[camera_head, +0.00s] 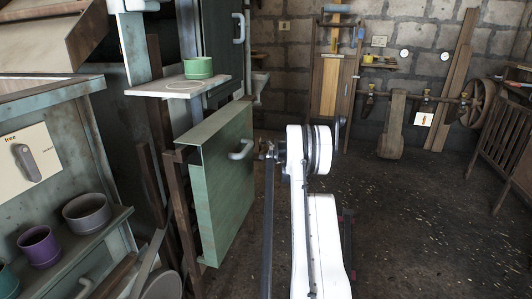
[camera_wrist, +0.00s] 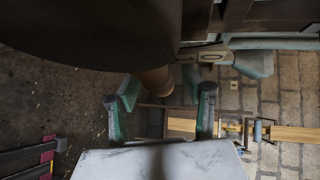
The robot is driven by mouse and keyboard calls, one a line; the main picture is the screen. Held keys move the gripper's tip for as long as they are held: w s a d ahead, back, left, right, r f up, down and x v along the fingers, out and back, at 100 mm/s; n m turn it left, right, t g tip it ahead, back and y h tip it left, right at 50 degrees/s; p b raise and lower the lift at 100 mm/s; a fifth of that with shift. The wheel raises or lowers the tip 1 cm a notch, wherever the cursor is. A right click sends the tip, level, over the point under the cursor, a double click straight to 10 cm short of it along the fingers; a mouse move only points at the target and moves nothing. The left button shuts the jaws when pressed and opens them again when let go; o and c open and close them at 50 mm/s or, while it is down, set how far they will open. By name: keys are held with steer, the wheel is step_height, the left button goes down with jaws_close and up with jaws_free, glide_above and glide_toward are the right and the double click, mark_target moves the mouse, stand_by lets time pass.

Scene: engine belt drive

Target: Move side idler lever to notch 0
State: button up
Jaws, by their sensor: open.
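My gripper (camera_wrist: 166,92) shows in the wrist view with its two green-padded fingers spread apart. In the head view my white arm stands in the middle and my gripper cannot be made out. A grey lever (camera_head: 28,162) sits on a cream plate (camera_head: 48,150) marked "free" at the left; I cannot tell whether it is the side idler lever.
A green cabinet door (camera_head: 226,185) stands open left of my arm. A green cup (camera_head: 198,68) sits on a shelf above it. Grey (camera_head: 87,213) and purple (camera_head: 39,246) pots stand lower left. A shaft with a wheel (camera_head: 478,103) runs along the back wall.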

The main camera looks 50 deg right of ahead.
mark_target(266, 146)
steer(key=shift+w, duration=0.1)
jaws_close()
stand_by(0.3)
steer(key=shift+d+r, duration=0.1)
steer(key=shift+r, duration=0.05)
steer(key=shift+r+n+t+h, duration=0.8)
steer(key=shift+r+t, duration=0.1)
steer(key=shift+r, duration=0.45)
steer(key=shift+a+r+n+t+h, duration=0.2)
steer(key=shift+r+n+t, duration=0.3)
steer(key=shift+r, duration=0.25)
steer(key=shift+a+r+n+t+h, duration=0.15)
steer(key=shift+r+n+t, duration=0.25)
steer(key=shift+r+n, duration=0.3)
steer(key=shift+r, duration=0.1)
jaws_free()
